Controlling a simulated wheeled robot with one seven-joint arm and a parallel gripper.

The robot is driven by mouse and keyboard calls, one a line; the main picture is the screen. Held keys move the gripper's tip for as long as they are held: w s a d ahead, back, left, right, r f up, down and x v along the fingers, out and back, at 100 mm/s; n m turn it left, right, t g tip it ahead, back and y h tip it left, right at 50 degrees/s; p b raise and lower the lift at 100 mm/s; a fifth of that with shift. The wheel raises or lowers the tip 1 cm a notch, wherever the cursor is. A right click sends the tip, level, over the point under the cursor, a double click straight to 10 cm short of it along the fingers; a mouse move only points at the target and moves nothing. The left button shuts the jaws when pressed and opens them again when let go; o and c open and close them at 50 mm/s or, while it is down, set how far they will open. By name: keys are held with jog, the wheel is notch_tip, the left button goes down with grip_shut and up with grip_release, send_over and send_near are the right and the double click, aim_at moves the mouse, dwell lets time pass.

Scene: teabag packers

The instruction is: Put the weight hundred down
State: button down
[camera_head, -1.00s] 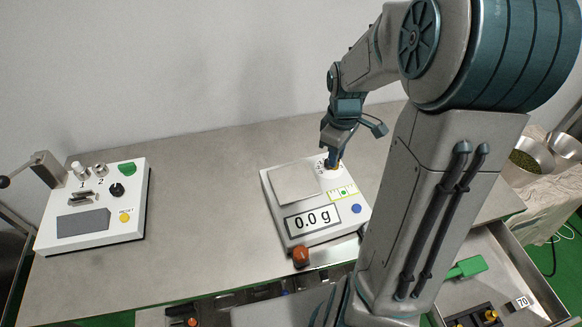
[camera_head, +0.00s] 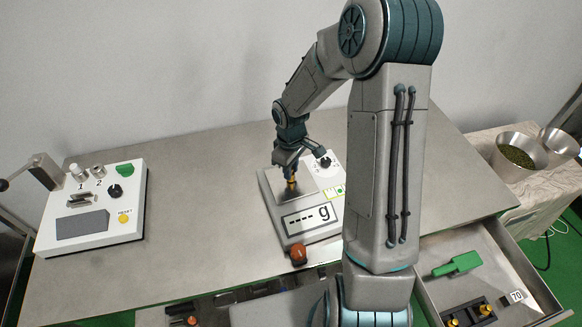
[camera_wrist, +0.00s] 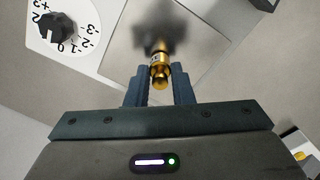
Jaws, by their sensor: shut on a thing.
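The brass weight (camera_wrist: 160,72) is between the fingers of my gripper (camera_wrist: 160,88) in the wrist view, with its knob toward the camera. In the head view my gripper (camera_head: 291,172) is shut on the weight (camera_head: 292,184) over the scale's square metal plate (camera_head: 275,182). The weight is at or just above the plate; I cannot tell whether it touches. The scale (camera_head: 302,237) display reads "---- g". The plate also shows in the wrist view (camera_wrist: 190,45), with a dark shadow under the weight.
A black dial (camera_wrist: 58,32) sits on the scale beside the plate. An orange knob (camera_head: 298,252) is at the scale's front. A white control box (camera_head: 95,205) stands at the left. An open drawer (camera_head: 490,262) at the right holds a green-handled tool (camera_head: 458,264) and weights (camera_head: 470,312).

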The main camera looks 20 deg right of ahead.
jog(key=shift+f, duration=0.2)
jog(key=c, duration=1.3)
grip_release()
jog(key=shift+o, duration=0.2)
notch_tip(320, 180, up, 12)
jog(key=s+r+m+t, duration=0.1)
jog(key=s+r+m, duration=0.3)
jog(key=s, duration=0.6)
jog(key=s+r+m+t, duration=0.2)
jog(key=s+r+m, duration=0.2)
jog(key=s, duration=0.6)
jog(key=shift+s+r+b, duration=0.15)
jog(key=shift+r+b, duration=0.3)
jog(key=shift+r, duration=0.25)
